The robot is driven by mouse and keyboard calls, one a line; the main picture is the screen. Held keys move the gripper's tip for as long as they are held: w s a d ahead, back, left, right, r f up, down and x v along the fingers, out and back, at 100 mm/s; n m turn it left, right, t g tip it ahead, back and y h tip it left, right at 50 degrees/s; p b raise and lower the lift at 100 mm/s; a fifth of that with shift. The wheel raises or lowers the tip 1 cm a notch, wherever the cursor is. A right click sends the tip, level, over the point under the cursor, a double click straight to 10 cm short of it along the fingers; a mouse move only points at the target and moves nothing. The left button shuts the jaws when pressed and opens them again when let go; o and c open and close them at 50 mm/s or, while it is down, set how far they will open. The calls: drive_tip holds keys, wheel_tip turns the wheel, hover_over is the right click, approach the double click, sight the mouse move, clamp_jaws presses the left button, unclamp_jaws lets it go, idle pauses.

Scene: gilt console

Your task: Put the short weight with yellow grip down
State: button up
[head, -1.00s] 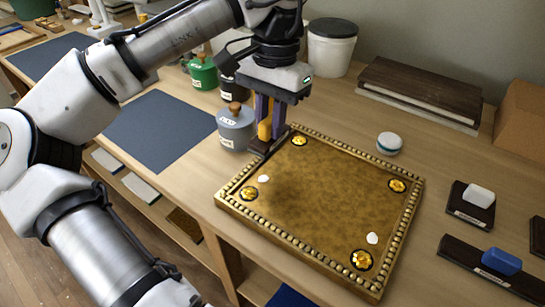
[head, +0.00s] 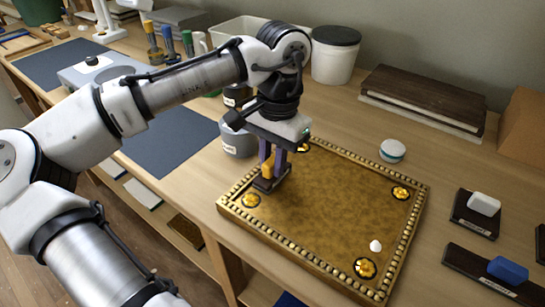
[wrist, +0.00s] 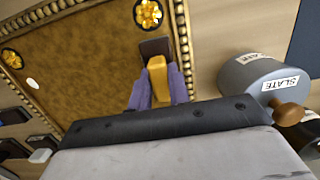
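The short weight with yellow grip has a dark block base (head: 270,184) and an upright yellow grip (wrist: 157,76). My gripper (head: 270,168) has its purple fingers on both sides of the yellow grip, and is shut on it. The weight is over the left part of the gilt panel (head: 330,205), between two yellow flower ornaments. In the wrist view its dark base (wrist: 155,47) shows beyond the grip, near the panel's beaded border. I cannot tell whether the base touches the panel. One white blob (head: 375,246) shows on the panel; the spot of another is hidden by the weight.
A grey pot labelled SLATE (wrist: 255,77) stands close beside the panel. At right are a dark block with white grip (head: 475,220) and a longer one with blue grip (head: 490,275). The panel's middle is clear.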

drive_tip(key=o, duration=0.4)
drive_tip(key=r, duration=0.8)
drive_tip(key=w+r+p, duration=0.1)
drive_tip(key=r, duration=0.3)
drive_tip(key=shift+w+d+r, duration=0.1)
drive_tip(key=shift+d, duration=0.3)
